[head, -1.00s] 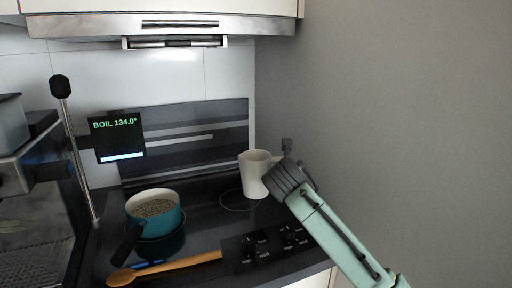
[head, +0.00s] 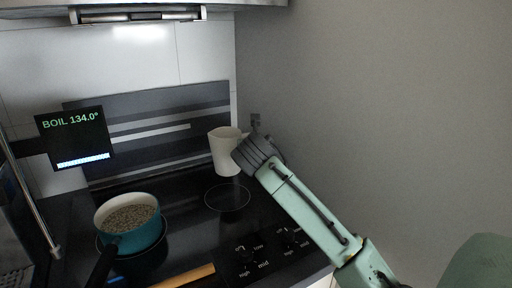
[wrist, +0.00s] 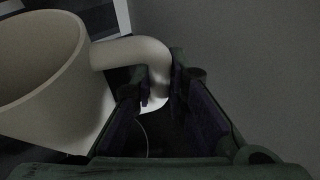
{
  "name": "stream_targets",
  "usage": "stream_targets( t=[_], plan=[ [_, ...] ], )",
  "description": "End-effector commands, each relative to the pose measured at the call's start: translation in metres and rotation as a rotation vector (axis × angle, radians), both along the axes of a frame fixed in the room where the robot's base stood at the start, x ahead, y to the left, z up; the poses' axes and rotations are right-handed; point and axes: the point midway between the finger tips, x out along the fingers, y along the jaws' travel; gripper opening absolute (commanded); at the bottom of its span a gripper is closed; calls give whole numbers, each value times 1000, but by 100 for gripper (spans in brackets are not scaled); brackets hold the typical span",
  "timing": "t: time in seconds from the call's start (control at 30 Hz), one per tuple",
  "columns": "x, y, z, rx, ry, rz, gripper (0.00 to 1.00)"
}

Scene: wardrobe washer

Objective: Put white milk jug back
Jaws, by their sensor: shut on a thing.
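The white milk jug (head: 224,152) is at the back right of the black cooktop, close to the grey side wall. It looks upright; whether its base touches the cooktop is hard to tell. My gripper (head: 243,150) is at its right side. In the wrist view the jug (wrist: 45,85) fills the left, with its open rim toward the camera. My gripper (wrist: 155,95) is shut on its curved handle (wrist: 140,50), between the two fingers. In the head view the handle is hidden by my gripper.
A teal pot (head: 130,225) of grainy contents stands at the front left, its dark handle toward the front. A wooden spoon (head: 190,277) lies at the front edge near the knobs (head: 245,250). A screen (head: 75,138) reads BOIL 134.0°. The grey wall (head: 400,120) bounds the right.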

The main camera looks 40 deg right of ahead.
Motion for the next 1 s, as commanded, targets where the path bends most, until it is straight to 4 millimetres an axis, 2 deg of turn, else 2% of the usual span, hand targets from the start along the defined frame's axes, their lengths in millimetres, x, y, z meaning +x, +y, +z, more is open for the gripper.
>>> stream_targets(
  t=[0.27,0.8,1.0],
  plan=[
    [-1,1,-13,0,-1,-3,0],
    [-1,1,-65,0,-1,-3,0],
    [-1,1,-78,0,-1,-3,0]
  ],
)
